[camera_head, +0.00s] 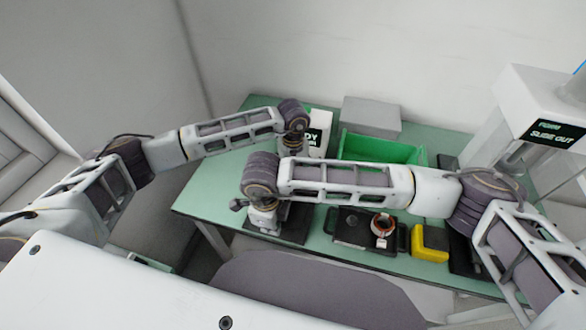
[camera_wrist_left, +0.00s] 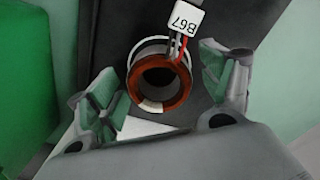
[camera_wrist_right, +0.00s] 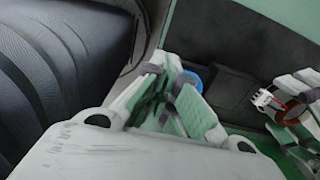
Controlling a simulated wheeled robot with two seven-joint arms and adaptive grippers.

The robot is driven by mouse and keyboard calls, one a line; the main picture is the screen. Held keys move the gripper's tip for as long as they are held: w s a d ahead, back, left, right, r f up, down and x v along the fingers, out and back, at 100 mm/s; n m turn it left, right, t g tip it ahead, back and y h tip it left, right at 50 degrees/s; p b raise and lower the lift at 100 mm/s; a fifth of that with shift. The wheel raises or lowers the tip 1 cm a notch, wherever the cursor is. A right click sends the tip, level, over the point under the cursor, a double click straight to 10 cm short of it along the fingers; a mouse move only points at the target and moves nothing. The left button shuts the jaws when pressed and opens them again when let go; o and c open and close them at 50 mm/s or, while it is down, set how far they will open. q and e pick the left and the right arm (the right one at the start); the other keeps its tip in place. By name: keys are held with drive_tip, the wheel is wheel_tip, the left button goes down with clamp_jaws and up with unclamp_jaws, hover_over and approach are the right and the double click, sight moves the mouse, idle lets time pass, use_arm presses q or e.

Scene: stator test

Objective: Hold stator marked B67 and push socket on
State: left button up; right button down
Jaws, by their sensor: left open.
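The stator marked B67 (camera_wrist_left: 160,78), a copper ring with a white tag and red and grey wires, sits on a dark surface in the left wrist view. My left gripper (camera_wrist_left: 165,90) is open, with one finger on each side of it. In the right wrist view the ring (camera_wrist_right: 292,112) and white tag (camera_wrist_right: 262,98) show beside the left gripper's fingers. My right gripper (camera_wrist_right: 172,85) stands apart from it, its fingers close together; I cannot see whether anything is between them. It points down in the head view (camera_head: 265,218). No socket can be made out clearly.
Another copper ring (camera_head: 382,226) sits on a black tray (camera_head: 350,232), next to a yellow block (camera_head: 430,243). A green bin (camera_head: 378,148) and grey box (camera_head: 371,115) stand behind. A blue object (camera_wrist_right: 193,78) shows beyond my right fingers. My right arm crosses the table's middle.

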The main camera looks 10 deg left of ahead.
use_arm(q)
drive_tip(key=c, duration=1.4)
